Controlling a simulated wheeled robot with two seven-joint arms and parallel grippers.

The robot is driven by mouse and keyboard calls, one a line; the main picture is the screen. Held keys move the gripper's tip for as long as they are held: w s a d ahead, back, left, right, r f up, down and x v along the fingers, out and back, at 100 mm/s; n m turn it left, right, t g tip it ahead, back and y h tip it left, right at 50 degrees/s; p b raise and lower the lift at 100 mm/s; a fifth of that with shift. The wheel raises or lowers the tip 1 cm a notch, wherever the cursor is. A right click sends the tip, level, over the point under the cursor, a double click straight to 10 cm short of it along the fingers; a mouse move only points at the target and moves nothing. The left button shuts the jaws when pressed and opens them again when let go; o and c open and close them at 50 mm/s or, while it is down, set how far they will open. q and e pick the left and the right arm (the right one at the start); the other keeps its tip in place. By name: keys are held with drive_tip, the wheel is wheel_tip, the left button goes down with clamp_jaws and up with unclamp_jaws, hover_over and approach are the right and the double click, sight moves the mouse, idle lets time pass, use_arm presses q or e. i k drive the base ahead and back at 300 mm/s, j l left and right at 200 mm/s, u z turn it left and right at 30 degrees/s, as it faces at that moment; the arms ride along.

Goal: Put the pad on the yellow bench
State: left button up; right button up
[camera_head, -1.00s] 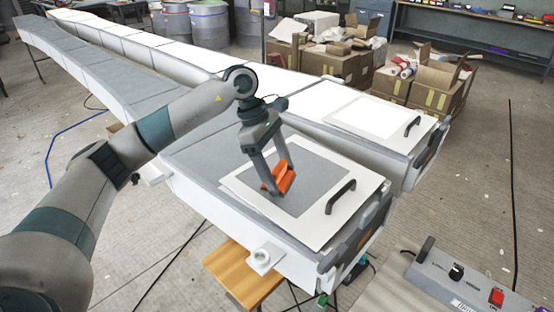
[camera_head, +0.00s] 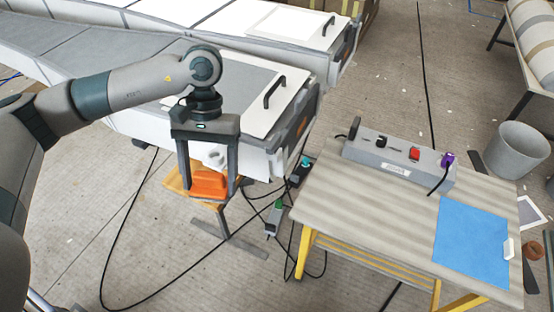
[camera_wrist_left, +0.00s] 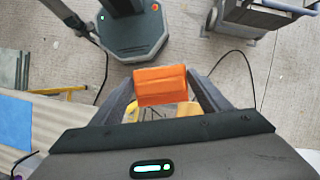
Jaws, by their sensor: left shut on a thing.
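My left gripper (camera_head: 207,191) is shut on an orange pad (camera_head: 208,183). It holds the pad in the air in front of the near mould, to the left of the yellow bench. The pad shows between the fingers in the left wrist view (camera_wrist_left: 160,85). The yellow bench (camera_head: 345,210) has a striped pale top and yellow legs, and stands at the right. Its top edge also shows at the left of the left wrist view (camera_wrist_left: 50,128). My right gripper is not in view.
A grey control box (camera_head: 390,160) stands on the bench's back edge, with a blue sheet (camera_head: 472,242) at the right of the top. The bench top's left and middle are clear. A small wooden stool (camera_head: 172,185) stands below the pad. Cables lie on the floor.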

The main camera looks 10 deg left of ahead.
sight(324, 192)
drive_tip(key=l+u, duration=0.2)
drive_tip(key=l, duration=1.15)
drive_tip(key=l+u, duration=0.2)
drive_tip(key=l, duration=1.2)
